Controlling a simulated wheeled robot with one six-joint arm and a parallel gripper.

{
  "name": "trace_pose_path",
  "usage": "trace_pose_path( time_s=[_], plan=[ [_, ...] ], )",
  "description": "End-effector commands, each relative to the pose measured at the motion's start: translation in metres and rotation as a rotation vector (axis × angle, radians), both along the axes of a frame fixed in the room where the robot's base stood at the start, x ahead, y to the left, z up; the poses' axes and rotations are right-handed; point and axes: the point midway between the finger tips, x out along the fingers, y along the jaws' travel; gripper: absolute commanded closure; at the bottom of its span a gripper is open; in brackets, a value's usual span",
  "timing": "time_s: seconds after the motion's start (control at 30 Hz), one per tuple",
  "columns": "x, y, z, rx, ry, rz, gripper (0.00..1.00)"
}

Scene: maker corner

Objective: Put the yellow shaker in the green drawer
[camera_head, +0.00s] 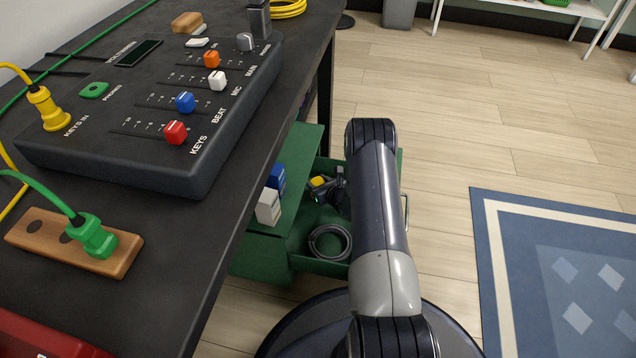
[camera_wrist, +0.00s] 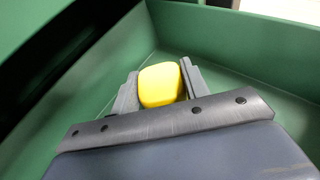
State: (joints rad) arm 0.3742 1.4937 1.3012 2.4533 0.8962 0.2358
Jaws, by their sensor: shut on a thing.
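The yellow shaker (camera_wrist: 160,85) sits between the two fingers of my gripper (camera_wrist: 158,88) in the wrist view. The fingers are shut on it. Green drawer walls (camera_wrist: 225,40) surround it there. In the head view the green drawer (camera_head: 325,268) stands open beside the dark table, with the shaker (camera_head: 319,182) and my gripper (camera_head: 324,188) inside its outline, partly hidden by my arm. Whether the shaker touches the drawer floor cannot be told.
A grey coiled cable (camera_head: 329,242) lies in the drawer. White (camera_head: 268,206) and blue (camera_head: 276,178) blocks are beside it. The mixer (camera_head: 190,170) and a wooden strip (camera_head: 125,255) are on the table (camera_head: 165,300). Open floor and a blue rug (camera_head: 500,290) lie to the right.

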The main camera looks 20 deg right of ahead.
Motion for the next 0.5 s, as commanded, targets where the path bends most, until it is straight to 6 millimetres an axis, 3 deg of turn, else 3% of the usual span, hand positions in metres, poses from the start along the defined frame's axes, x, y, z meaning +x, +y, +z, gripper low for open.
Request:
trace_pose_path(
  time_s=[0.27, 0.5],
  plan=[
    [-0.0001, -0.0001, -0.0004, 0.000, 0.000, 0.000, 0.35],
    [-0.0002, -0.0001, 0.0001, 0.000, 0.000, 0.000, 0.35]
  ],
)
